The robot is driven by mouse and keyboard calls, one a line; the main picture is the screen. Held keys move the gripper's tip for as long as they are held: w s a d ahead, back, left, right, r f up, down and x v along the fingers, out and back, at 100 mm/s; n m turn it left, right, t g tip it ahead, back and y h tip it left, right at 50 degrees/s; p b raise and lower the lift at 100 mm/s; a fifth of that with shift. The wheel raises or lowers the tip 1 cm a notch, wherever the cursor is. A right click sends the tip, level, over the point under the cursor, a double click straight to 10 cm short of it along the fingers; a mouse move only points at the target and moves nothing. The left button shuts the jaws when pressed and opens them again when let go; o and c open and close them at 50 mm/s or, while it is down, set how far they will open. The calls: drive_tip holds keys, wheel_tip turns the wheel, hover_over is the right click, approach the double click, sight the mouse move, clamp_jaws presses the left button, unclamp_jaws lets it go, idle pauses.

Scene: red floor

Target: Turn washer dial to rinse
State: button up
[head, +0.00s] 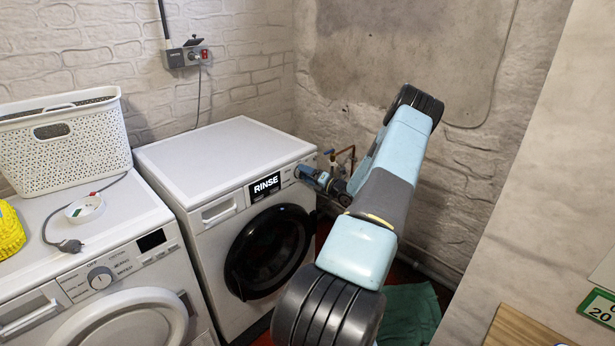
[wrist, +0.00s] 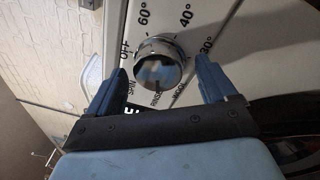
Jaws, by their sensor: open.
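The washer (head: 200,160) with the black round door stands in the middle of the head view, and its display (head: 265,186) reads RINSE. The chrome dial (wrist: 158,68) is in the wrist view, ringed by labels such as OFF, 60°, 40°, 30°, SPIN and a partly hidden RINSE. The dark mark on its lower edge points toward the RINSE label. My gripper (wrist: 163,68) is open, with one blue finger on each side of the dial and visible gaps between. In the head view my gripper (head: 312,178) is at the washer's right front, hiding the dial.
A second washer (head: 100,265) with its own dial (head: 100,278) stands at left. On it are a white basket (head: 65,150), a plug with cable (head: 70,246) and a yellow item (head: 10,230). Pipes (head: 345,155) run behind my arm; a green cloth (head: 410,312) lies on the floor.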

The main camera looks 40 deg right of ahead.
drive_tip(key=s+d, duration=0.2)
drive_tip(key=s, duration=1.1)
drive_tip(key=shift+d+f, duration=0.3)
drive_tip(key=shift+f, duration=0.05)
drive_tip(key=w+a+r+n+g+y, duration=0.3)
drive_tip(key=a+r+n+g+y, duration=0.15)
drive_tip(key=a+r+n, duration=0.6)
drive_tip(key=w+a+r+n+g+y, duration=0.3)
drive_tip(key=a+r+n+g, duration=0.3)
drive_tip(key=a, duration=0.7)
drive_tip(key=s+a+r+n+g+h, duration=0.2)
drive_tip(key=s+a+r+n, duration=0.2)
drive_tip(key=a+r+n, duration=0.3)
drive_tip(key=s+a+r+n+g+h, duration=0.25)
drive_tip(key=a+r+n, duration=0.25)
drive_tip(key=a, duration=0.4)
drive_tip(key=s+a+r+n+t+h, duration=0.1)
drive_tip(key=s+a+r+n+h, duration=0.2)
drive_tip(key=s+n, duration=0.5)
drive_tip(key=s+a+r+n+t+h, duration=0.1)
drive_tip(key=s+a+r+n+h, duration=0.2)
drive_tip(key=s+a+r+n, duration=0.3)
drive_tip(key=shift+s+a+r+n+t+h, duration=0.25)
drive_tip(key=shift+s+r+n, duration=1.05)
drive_tip(key=shift+s, duration=2.5)
drive_tip(key=shift+d+f+n, duration=0.1)
drive_tip(key=shift+f+n, duration=0.25)
drive_tip(key=shift+f, duration=0.05)
drive_tip(key=shift+c, duration=0.2)
